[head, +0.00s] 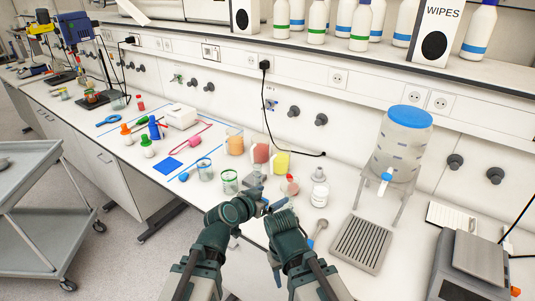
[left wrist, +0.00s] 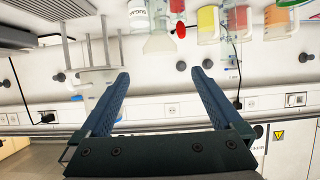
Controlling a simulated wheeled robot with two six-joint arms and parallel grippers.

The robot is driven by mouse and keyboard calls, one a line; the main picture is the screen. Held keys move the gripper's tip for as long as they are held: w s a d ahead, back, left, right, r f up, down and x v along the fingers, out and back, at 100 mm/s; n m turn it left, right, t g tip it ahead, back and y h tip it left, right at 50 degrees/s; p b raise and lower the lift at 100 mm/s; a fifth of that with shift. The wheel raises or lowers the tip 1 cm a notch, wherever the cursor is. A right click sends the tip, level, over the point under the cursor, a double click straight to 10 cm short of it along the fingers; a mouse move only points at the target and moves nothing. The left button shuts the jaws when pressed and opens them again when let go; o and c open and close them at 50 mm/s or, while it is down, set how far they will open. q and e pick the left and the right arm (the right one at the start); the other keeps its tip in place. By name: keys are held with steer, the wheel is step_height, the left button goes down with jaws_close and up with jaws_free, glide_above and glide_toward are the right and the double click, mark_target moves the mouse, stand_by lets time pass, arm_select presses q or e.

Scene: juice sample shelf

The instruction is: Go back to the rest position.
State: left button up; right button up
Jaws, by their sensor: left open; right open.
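My left gripper (head: 262,197) is over the front of the bench in the head view, small and partly hidden by its wrist. In the left wrist view its two blue fingers (left wrist: 161,73) are wide apart with nothing between them. My right gripper (head: 283,212) is just right of it and lower, close to it; it is open, and I see nothing held. Beakers of orange (head: 234,145), red (head: 261,152) and yellow (head: 281,161) liquid stand on the bench behind the grippers. The left wrist view is upside down.
A water dispenser (head: 402,145) on a metal stand is at the right, with a drain tray (head: 361,244) before it. A white bottle (head: 320,190), a small flask (head: 290,186) and a glass beaker (head: 229,181) stand near my grippers. A grey cart (head: 35,240) is at the left.

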arm_select(q)
steer(key=s+a+f+n+g+y, duration=0.45)
steer(key=s+a+f, duration=0.2)
steer(key=a, duration=0.25)
steer(key=s+a+f+n+g+y, duration=0.3)
steer(key=s+a+f+g, duration=0.35)
steer(key=a, duration=0.35)
steer(key=s+d+m+y, duration=0.1)
steer(key=s+d+m, duration=0.3)
steer(key=d, duration=0.7)
steer(key=shift+s+d, duration=0.2)
steer(key=shift+s, duration=0.95)
